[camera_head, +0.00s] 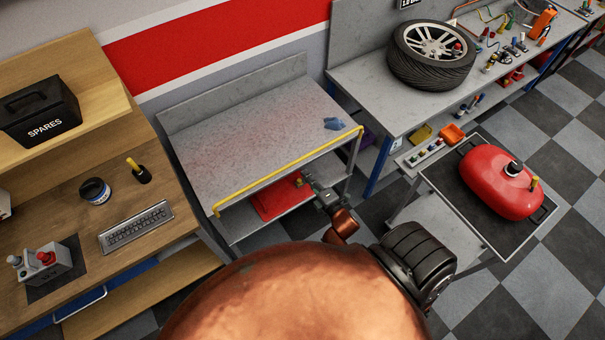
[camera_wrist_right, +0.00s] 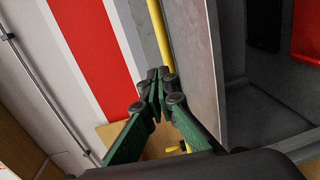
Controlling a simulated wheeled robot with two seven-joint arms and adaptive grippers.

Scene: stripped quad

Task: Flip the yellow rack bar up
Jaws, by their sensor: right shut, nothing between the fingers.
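The yellow rack bar (camera_head: 290,170) runs along the front edge of the grey metal rack (camera_head: 240,125), at about the level of its top. My right gripper (camera_head: 306,178) is just in front of and below the bar, right of its middle. In the right wrist view, the green fingers of the right gripper (camera_wrist_right: 160,78) are shut with nothing between them. The yellow bar (camera_wrist_right: 159,32) runs up from the fingertips there; I cannot tell whether they touch it. My left gripper is not in view.
A red object (camera_head: 278,200) lies on the rack's lower shelf, and blue gloves (camera_head: 334,124) lie on its top. A wooden bench (camera_head: 85,180) stands at left. At right are a workbench with a tyre (camera_head: 432,55) and a cart with a red tank (camera_head: 497,182).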

